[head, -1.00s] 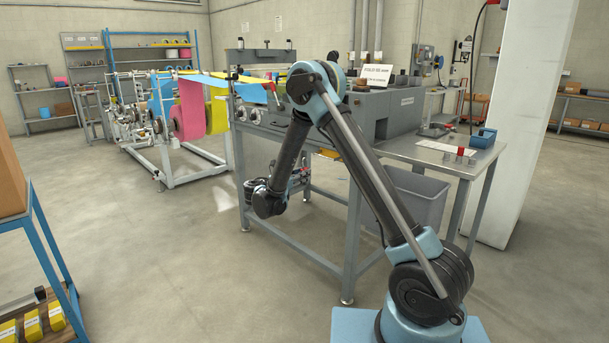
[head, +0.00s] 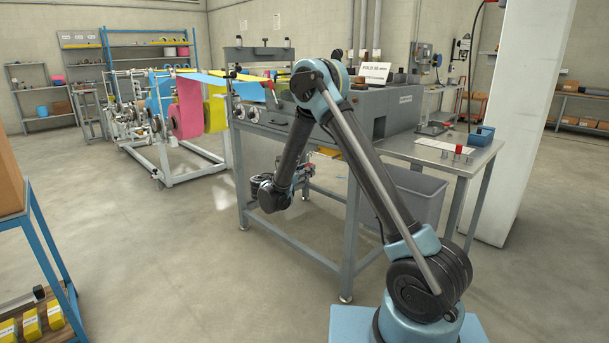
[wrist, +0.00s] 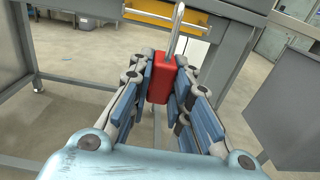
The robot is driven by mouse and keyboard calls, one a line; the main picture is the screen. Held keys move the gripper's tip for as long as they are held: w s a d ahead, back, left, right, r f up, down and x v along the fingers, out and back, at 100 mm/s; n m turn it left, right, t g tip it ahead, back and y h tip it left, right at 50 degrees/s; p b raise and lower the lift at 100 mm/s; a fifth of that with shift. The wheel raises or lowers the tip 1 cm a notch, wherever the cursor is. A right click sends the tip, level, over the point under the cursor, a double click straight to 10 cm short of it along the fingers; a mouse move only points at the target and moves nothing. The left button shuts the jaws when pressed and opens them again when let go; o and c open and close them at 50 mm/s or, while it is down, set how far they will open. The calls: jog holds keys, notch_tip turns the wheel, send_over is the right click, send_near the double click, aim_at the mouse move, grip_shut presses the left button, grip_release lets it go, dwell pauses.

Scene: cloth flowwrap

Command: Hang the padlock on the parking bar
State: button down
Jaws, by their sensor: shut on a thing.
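My gripper (wrist: 166,85) is shut on the red body of the padlock (wrist: 161,78) in the wrist view. The padlock is upright, with its silver shackle (wrist: 176,30) pointing up and away from the fingers. Ahead is a yellow part (wrist: 160,9) under the machine table, with a thin silver bar (wrist: 145,20) along its lower edge, which looks like the parking bar. The shackle overlaps that bar in the picture; I cannot tell whether it is around it, touching or apart. In the head view, my gripper (head: 303,170) is small, low beside the yellow part (head: 329,152).
The machine table (head: 347,240) has grey legs and rails around my gripper. A grey bin (head: 415,200) stands under it at the right; its wall fills the right side of the wrist view (wrist: 290,110). A blue-framed rack (head: 55,250) stands at the left. The floor between is clear.

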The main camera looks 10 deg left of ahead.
jog(key=f+x, duration=0.1)
jog(key=x, duration=0.7)
jog(key=shift+w, duration=0.2)
dwell(0.7)
jog(key=shift+f, duration=0.15)
jog(key=c, duration=1.4)
grip_release()
